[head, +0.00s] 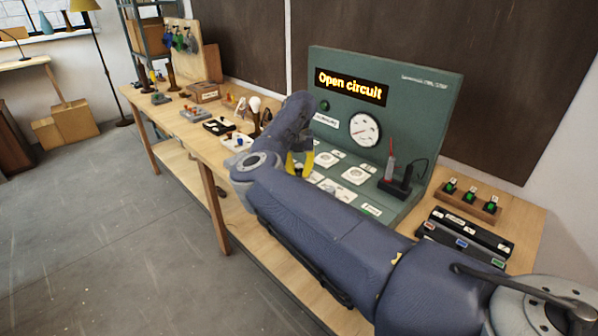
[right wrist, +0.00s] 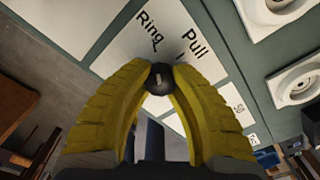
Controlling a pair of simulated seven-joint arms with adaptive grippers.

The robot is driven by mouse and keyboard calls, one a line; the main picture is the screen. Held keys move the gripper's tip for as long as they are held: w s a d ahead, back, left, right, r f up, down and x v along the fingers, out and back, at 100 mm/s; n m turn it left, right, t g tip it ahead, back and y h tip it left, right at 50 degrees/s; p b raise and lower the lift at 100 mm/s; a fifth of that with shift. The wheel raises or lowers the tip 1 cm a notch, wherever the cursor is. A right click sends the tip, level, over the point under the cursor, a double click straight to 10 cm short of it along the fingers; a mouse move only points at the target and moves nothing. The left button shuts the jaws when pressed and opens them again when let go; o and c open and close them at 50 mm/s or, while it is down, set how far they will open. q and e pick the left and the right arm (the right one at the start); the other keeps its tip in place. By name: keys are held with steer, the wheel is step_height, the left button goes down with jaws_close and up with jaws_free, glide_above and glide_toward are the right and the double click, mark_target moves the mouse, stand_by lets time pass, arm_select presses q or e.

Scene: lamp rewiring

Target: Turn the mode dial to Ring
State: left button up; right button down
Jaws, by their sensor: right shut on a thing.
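The mode dial (right wrist: 160,79) is a small dark round knob on a white label plate in the right wrist view. The words Ring (right wrist: 149,32) and Pull (right wrist: 191,42) are printed on the plate above it, Ring to the left and Pull to the right. My right gripper (right wrist: 161,74) has its yellow fingers shut on the dial, one on each side. The dial has a small pale mark, but I cannot tell which word it points at. In the head view my right gripper (head: 301,167) is at the green test panel (head: 425,110), and my arm hides the dial. My left gripper is not in view.
The panel's display (head: 350,87) reads "Open circuit" above a round gauge (head: 364,129). White sockets (head: 355,175) sit beside the gripper. A red probe (head: 390,167) stands at the right. Trays and parts crowd the wooden bench (head: 185,125) at left.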

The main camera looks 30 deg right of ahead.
mark_target(299, 170)
steer(key=shift+n, duration=0.5)
steer(key=c, duration=1.1)
jaws_free()
steer(key=shift+o, duration=0.2)
step_height(299, 170, up, 12)
